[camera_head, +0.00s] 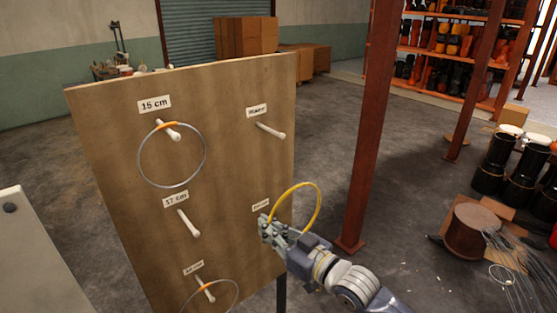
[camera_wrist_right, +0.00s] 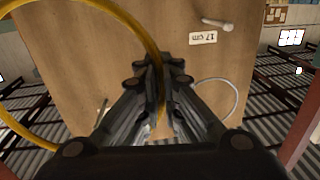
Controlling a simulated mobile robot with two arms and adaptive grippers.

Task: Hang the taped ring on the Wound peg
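My right gripper (camera_head: 266,226) is shut on a yellow ring, which I take as the taped ring (camera_head: 318,205). The ring stands up beyond the fingers, near the right edge of the brown board (camera_head: 235,180). In the right wrist view, the yellow ring (camera_wrist_right: 140,28) passes between the fingertips (camera_wrist_right: 164,72). The upper right peg (camera_head: 270,131) is bare; the label above it (camera_head: 257,111) is too small to read surely. Another label (camera_head: 261,205), also unreadable, sits just above my gripper; any peg there is hidden. I cannot tell which label says Wound. My left gripper is not in view.
A grey ring (camera_head: 205,157) with orange tape hangs on the 15 cm peg (camera_head: 169,132). The middle left peg (camera_head: 188,223) is bare. Another grey ring (camera_head: 236,290) hangs at the lower left peg. A red post (camera_head: 368,130) stands right of the board.

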